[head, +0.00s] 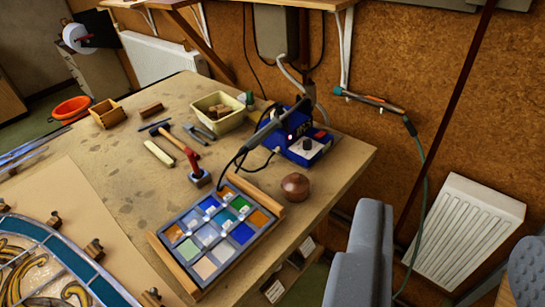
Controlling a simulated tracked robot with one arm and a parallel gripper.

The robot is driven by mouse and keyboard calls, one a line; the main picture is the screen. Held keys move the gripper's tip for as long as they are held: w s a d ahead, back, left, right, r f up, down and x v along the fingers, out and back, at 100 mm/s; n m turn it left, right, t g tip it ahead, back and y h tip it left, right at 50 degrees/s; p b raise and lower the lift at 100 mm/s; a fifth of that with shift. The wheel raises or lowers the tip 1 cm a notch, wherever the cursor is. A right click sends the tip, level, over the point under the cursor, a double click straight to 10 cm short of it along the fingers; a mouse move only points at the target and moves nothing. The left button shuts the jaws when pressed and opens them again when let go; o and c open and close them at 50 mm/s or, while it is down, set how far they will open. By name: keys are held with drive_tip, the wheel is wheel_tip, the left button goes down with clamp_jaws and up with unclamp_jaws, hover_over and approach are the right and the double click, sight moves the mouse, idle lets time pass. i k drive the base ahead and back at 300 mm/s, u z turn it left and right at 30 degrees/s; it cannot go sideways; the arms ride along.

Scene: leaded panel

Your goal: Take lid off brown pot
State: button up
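The brown pot (295,186) is small and round, and stands upright near the right edge of the workbench. Its top looks domed with a small knob, as if the lid is on; the seam is too small to make out. My gripper (450,225) shows at the lower right as two grey fingers, wide apart. Nothing is seen between them except the wall and radiator behind. The left finger appears right of and below the pot in the picture, apart from it.
A tray of coloured glass squares (218,237) lies just left of the pot. A blue soldering station (301,140) stands behind it, with a cable trailing nearby. A hammer (193,165), cream tub (219,112) and leaded panel (45,265) are farther left. A white radiator (465,235) is on the wall.

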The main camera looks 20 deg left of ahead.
sight(295, 183)
drive_tip(key=u, duration=0.2)
drive_tip(key=i, duration=1.05)
drive_tip(key=u, duration=0.25)
